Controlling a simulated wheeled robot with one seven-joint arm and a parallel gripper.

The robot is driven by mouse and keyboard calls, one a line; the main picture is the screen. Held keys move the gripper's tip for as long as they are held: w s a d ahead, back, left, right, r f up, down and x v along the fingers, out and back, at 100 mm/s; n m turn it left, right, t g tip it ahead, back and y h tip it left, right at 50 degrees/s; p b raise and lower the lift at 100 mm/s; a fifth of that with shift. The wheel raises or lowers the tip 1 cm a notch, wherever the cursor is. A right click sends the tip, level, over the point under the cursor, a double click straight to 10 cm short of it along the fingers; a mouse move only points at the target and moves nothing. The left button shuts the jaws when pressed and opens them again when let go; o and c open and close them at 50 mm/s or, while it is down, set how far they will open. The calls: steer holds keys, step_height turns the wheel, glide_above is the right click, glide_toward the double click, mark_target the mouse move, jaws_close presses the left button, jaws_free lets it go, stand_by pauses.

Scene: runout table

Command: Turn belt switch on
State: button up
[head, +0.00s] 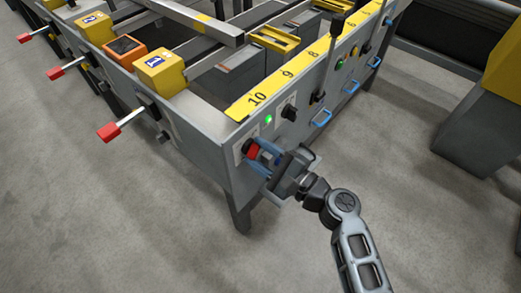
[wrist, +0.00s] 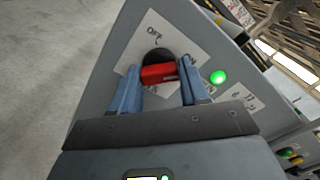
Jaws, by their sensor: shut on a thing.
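The belt switch (wrist: 158,74) is a red handle on a dark round base, set on a white label plate (wrist: 140,40) on the table's end panel. In the head view the red switch (head: 252,149) shows at the panel's near corner. My gripper (head: 262,158) is at the switch, and its blue fingers (wrist: 156,88) are shut on the red handle, one on each side. The plate has lettering that looks like "OFF" at its upper part and "ON" near the right finger, partly hidden. A green lamp (wrist: 218,77) is lit to the right of the switch.
The runout table's panel carries a black knob (head: 289,112), blue handles (head: 321,118) and a yellow numbered strip (head: 270,92). Red-tipped levers (head: 108,131) stick out on the left side. The grey floor (head: 130,220) in front is clear.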

steer(key=shift+d+f+m, duration=0.1)
steer(key=shift+m, duration=0.2)
steer(key=o, duration=1.1)
steer(key=shift+c, duration=0.2)
steer(key=v, duration=0.7)
steer(key=shift+s+d, duration=0.25)
steer(key=shift+d, duration=0.05)
